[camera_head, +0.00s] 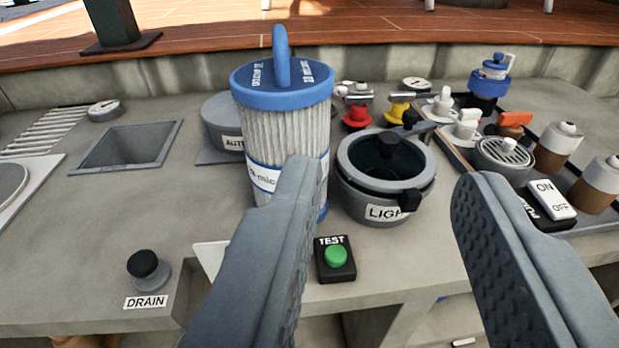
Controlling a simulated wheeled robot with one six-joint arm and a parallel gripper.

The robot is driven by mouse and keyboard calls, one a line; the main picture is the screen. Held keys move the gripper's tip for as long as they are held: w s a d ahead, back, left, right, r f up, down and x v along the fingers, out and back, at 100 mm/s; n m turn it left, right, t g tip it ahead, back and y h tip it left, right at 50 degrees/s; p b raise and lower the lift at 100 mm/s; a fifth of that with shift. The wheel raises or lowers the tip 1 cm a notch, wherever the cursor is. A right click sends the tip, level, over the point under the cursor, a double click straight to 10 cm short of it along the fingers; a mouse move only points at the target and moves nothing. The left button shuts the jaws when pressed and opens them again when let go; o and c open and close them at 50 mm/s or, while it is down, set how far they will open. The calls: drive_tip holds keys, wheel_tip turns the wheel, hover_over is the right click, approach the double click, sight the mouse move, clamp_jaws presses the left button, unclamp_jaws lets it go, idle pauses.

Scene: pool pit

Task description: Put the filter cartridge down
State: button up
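The filter cartridge (282,112) is a pleated white cylinder with a blue cap, a blue loop handle and a blue-edged label. It stands upright on the grey counter, behind my gripper's left finger, which hides part of its lower right side. My gripper (385,200) is open, with its two grey padded fingers wide apart and nothing between them at the tips. The cartridge is outside the gap, to the left. I cannot tell whether the left finger touches it.
A round pot labelled LIGHT (385,205) stands right of the cartridge. A green TEST button (335,257) and a DRAIN knob (146,268) are in front. A square recess (128,147) lies left. A tray (455,160) of bottles and fittings is at right.

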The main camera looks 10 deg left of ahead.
drive_tip(key=w+a+r+n+g, duration=0.1)
drive_tip(key=w+a+r+g, duration=0.2)
drive_tip(key=w+r+g, duration=0.7)
wheel_tip(320, 180, up, 6)
drive_tip(key=n+g, duration=0.2)
drive_tip(key=g, duration=0.5)
hover_over(279, 29)
drive_tip(key=f, duration=1.2)
drive_tip(key=shift+s+a+f, duration=0.1)
drive_tip(key=shift+s+a, duration=0.05)
drive_tip(key=shift+s, duration=0.2)
drive_tip(key=f, duration=0.3)
drive_tip(key=shift+w+f, duration=0.4)
drive_tip(key=shift+f, duration=0.7)
clamp_jaws()
